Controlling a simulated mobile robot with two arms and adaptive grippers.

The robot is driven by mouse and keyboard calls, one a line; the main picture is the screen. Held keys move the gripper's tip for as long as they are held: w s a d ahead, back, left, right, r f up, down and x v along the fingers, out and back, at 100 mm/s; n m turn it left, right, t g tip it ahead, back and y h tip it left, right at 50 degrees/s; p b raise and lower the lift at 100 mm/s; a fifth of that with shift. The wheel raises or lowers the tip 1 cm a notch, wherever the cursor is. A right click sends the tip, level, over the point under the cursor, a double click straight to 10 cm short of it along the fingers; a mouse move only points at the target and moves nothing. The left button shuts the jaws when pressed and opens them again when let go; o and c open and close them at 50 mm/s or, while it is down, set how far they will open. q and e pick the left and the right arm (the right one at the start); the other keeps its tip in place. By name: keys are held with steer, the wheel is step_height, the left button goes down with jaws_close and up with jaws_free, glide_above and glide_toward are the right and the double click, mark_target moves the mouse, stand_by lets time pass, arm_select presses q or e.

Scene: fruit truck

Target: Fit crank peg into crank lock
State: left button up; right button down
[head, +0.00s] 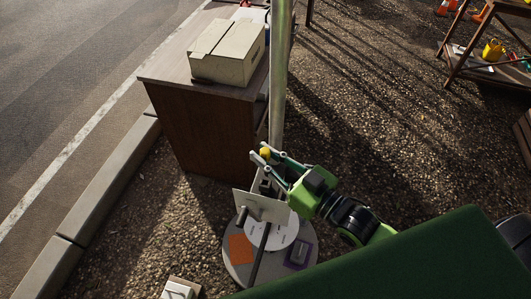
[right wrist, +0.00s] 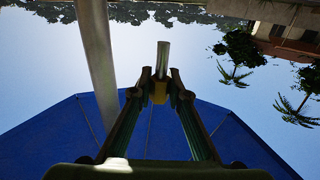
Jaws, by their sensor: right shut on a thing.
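My right gripper (head: 261,153) reaches in from the lower right in the head view, beside the metal pole. It is shut on a small yellow piece (head: 265,153). In the right wrist view, this yellow piece (right wrist: 159,93) sits between the fingertips, and a grey cylinder (right wrist: 163,59) sticks out beyond it; together they look like the crank peg. The pole (head: 281,70) also shows in the right wrist view (right wrist: 96,60), left of the peg and apart from it in that picture. I cannot make out the crank lock. My left gripper is not in view.
A round base (head: 236,271) with orange and purple patches stands below my gripper, with a tilted pale plate (head: 262,207) above it. A brown cabinet (head: 205,125) carries a beige box (head: 228,55). A blue canopy (right wrist: 60,135) shows in the wrist view.

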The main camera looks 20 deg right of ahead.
steer(key=shift+f+b, duration=0.5)
steer(key=shift+f, duration=0.45)
steer(key=shift+f+b, duration=1.15)
steer(key=shift+f, duration=0.6)
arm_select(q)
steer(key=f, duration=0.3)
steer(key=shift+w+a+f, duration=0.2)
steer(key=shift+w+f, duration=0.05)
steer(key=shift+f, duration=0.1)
arm_select(e)
steer(key=shift+f, duration=0.15)
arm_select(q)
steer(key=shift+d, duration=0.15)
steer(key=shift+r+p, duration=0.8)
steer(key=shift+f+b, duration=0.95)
arm_select(e)
steer(key=shift+f, duration=1.55)
steer(key=c, duration=1.8)
jaws_free()
steer(key=shift+c, duration=0.2)
